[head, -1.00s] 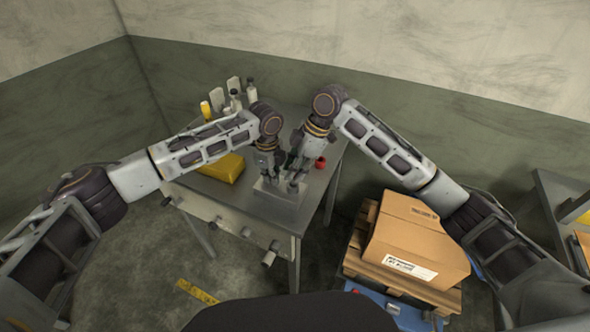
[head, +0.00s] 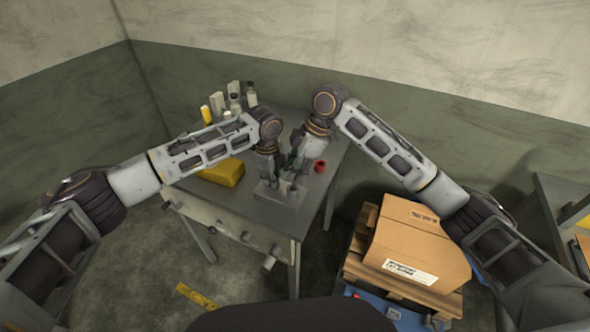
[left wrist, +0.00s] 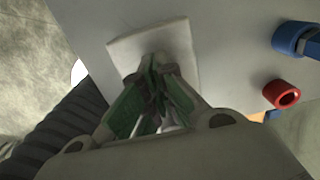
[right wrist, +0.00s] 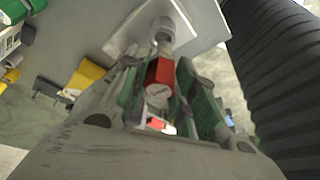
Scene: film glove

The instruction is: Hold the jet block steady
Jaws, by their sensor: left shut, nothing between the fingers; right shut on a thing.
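A pale square block (head: 264,192), seemingly the jet block, lies on the grey table near its front edge. It also shows in the left wrist view (left wrist: 187,40) and the right wrist view (right wrist: 205,12). My left gripper (head: 270,183) is shut and empty, its fingertips (left wrist: 158,65) over the block; contact cannot be told. My right gripper (head: 290,180) is beside it, at the block's right part. In the right wrist view its fingers (right wrist: 165,85) are shut around a red part (right wrist: 159,75) with a metal top, in line with a metal post (right wrist: 160,30) at the block.
A red ring (head: 320,165) sits on the table to the right; a blue ring (left wrist: 289,38) shows near it. A yellow block (head: 222,172) and several bottles (head: 236,104) stand at the left and back. A cardboard box (head: 415,245) on a pallet is right of the table.

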